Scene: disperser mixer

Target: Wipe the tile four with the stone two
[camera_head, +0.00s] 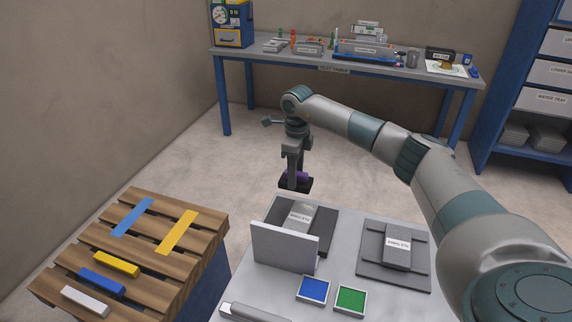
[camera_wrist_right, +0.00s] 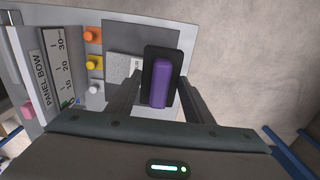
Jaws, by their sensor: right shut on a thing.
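My right gripper (camera_head: 294,181) is shut on a purple block with a black base (camera_head: 297,176). In the right wrist view the purple block (camera_wrist_right: 161,82) stands between the two fingers. My left gripper is out of view.
Blue (camera_head: 313,289) and green (camera_head: 351,300) framed squares lie at the front of the near table. A wooden slatted stand (camera_head: 148,233) at left bears coloured strips and bars. A back table (camera_head: 340,65) holds instruments; a blue shelf (camera_head: 497,90) stands right.

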